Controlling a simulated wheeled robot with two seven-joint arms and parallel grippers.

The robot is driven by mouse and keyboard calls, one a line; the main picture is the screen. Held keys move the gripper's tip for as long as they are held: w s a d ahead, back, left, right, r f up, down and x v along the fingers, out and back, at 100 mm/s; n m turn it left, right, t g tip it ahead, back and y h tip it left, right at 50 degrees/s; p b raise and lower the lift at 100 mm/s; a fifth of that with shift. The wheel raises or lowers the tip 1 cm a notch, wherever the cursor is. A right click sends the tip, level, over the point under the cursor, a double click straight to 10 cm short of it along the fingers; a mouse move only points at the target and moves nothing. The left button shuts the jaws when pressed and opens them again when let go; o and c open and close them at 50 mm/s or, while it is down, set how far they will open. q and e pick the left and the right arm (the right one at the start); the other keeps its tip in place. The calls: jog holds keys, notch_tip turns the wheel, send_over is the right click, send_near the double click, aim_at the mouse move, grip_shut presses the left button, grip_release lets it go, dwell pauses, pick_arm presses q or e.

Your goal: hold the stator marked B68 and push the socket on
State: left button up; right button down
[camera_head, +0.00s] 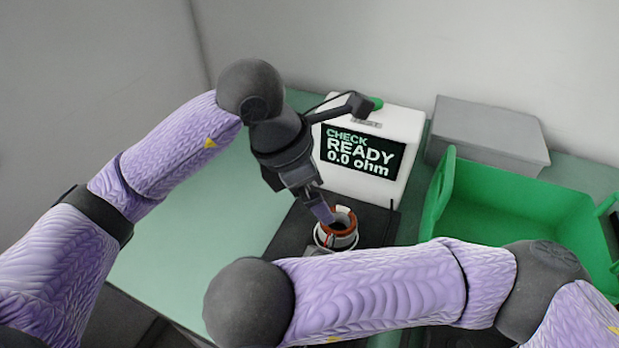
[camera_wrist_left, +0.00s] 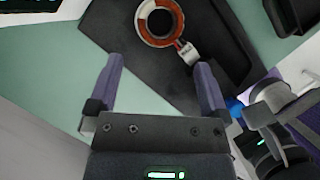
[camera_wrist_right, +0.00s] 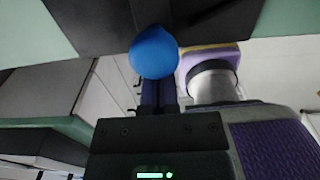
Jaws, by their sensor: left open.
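The stator (camera_head: 340,232), a ring with orange-red and white parts, stands on a dark mat. It also shows in the left wrist view (camera_wrist_left: 143,22), with a small white tag (camera_wrist_left: 187,52) beside it whose marking I cannot read. My left gripper (camera_head: 325,212) is close to the stator; in the left wrist view its fingers (camera_wrist_left: 160,85) are apart with nothing between them, and the stator lies beyond the tips. My right gripper (camera_wrist_right: 158,90) has its fingers close together on a blue rounded piece (camera_wrist_right: 153,50), possibly the socket. In the head view my right gripper is hidden behind my arm.
A white tester (camera_head: 400,125) with the screen "CHECK READY 0.0 ohm" stands behind the mat (camera_head: 285,235). A green bin (camera_head: 520,200) and a grey box (camera_head: 490,130) are at the right. The green table (camera_head: 200,240) is clear at the left.

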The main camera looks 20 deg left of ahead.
aim_at(337, 225)
pick_arm(q)
jog(key=x, duration=1)
jog(key=shift+f, duration=0.15)
jog(key=shift+s+a, duration=0.1)
jog(key=c, duration=1.3)
